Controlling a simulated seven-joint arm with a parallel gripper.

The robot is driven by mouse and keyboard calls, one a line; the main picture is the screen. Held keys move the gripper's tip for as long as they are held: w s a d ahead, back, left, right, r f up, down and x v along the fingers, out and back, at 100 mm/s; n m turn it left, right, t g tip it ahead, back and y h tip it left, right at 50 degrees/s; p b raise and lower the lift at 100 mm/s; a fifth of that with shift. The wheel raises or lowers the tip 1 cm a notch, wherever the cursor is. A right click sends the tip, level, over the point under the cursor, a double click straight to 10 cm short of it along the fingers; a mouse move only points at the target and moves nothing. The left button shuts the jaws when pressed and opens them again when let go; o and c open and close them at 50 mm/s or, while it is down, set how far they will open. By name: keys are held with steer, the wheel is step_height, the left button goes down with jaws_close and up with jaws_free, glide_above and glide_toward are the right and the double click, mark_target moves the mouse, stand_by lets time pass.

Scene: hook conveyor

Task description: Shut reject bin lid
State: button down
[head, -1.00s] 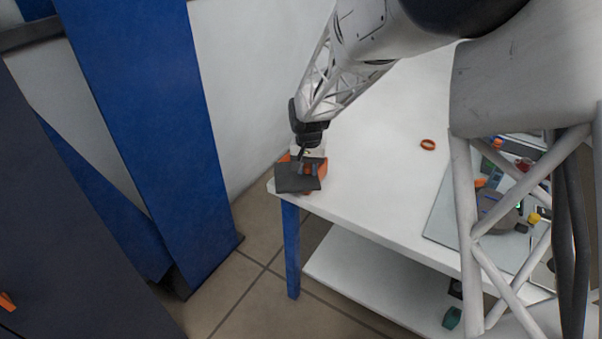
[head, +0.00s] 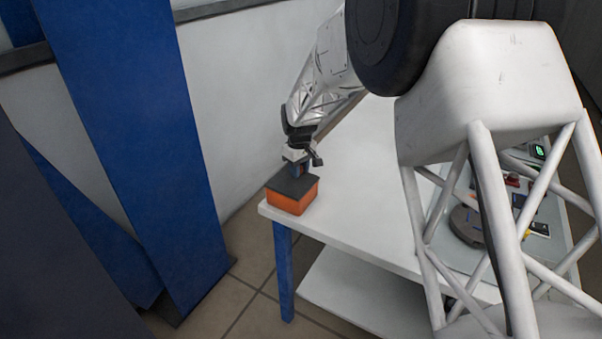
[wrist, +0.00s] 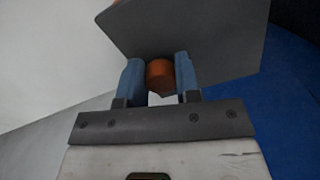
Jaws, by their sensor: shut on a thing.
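The reject bin (head: 286,203) is a small orange box at the near left corner of the white table. Its dark grey lid (head: 290,187) lies roughly level across the top in the head view; any small gap at the far edge is hidden. In the wrist view, the lid (wrist: 195,40) is a grey plate just beyond the fingers. My gripper (head: 300,170) is over the lid, with its blue fingers on either side of an orange-brown knob (wrist: 159,75), shut on it. The knob cannot be made out in the head view.
The white table (head: 350,190) has clear room right of the bin. A blue post (head: 135,130) stands to the left, and a pale wall (head: 230,95) rises behind. Several small items lie on a grey board (head: 560,240) at the right, partly behind my arm.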

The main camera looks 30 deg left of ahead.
steer(key=shift+w+a+r+n, duration=0.1)
steer(key=shift+w+a+n, duration=0.2)
steer(key=shift+n, duration=0.1)
steer(key=c, duration=0.8)
jaws_free()
steer(key=shift+s, duration=0.1)
steer(key=shift+r, duration=3.85)
